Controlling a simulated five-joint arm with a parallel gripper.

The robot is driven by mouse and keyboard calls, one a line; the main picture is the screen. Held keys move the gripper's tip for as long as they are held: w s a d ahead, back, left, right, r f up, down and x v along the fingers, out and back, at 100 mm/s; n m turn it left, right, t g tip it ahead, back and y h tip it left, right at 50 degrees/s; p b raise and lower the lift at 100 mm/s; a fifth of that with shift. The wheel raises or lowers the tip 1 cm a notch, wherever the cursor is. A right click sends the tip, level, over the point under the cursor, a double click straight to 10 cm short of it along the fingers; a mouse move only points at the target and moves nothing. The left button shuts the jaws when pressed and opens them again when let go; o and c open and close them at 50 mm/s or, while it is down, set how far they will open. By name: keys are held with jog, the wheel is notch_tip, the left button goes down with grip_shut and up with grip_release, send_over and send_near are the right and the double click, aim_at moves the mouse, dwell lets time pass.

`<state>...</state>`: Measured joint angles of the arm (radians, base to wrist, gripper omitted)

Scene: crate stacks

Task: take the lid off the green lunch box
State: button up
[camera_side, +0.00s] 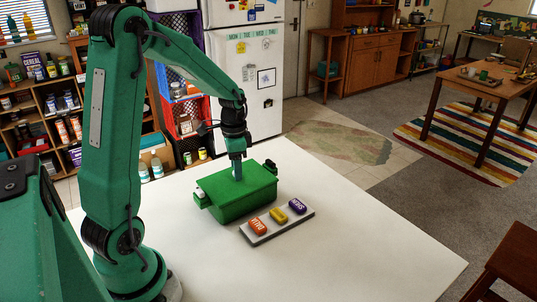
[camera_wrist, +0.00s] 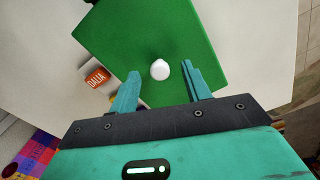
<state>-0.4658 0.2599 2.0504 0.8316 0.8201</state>
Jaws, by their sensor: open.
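The green lunch box (camera_side: 238,203) stands upright on the white table, with its flat green lid (camera_side: 222,183) on top. Dark and white clasp-like parts show at its two ends. In the wrist view the lid (camera_wrist: 150,40) fills the middle, with a round white knob (camera_wrist: 160,69) on it. My gripper (camera_side: 237,172) points down just over the lid. In the wrist view my gripper (camera_wrist: 162,80) is open, with one teal finger on each side of the knob and gaps between. Whether the fingertips touch the lid I cannot tell.
A grey tray (camera_side: 261,238) with an orange, a yellow and a purple labelled block lies in front of the box. The white table (camera_side: 370,245) is clear to the right. A fridge (camera_side: 245,70) and shelves stand behind.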

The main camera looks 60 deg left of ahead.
jog(key=shift+f, duration=0.35)
grip_shut()
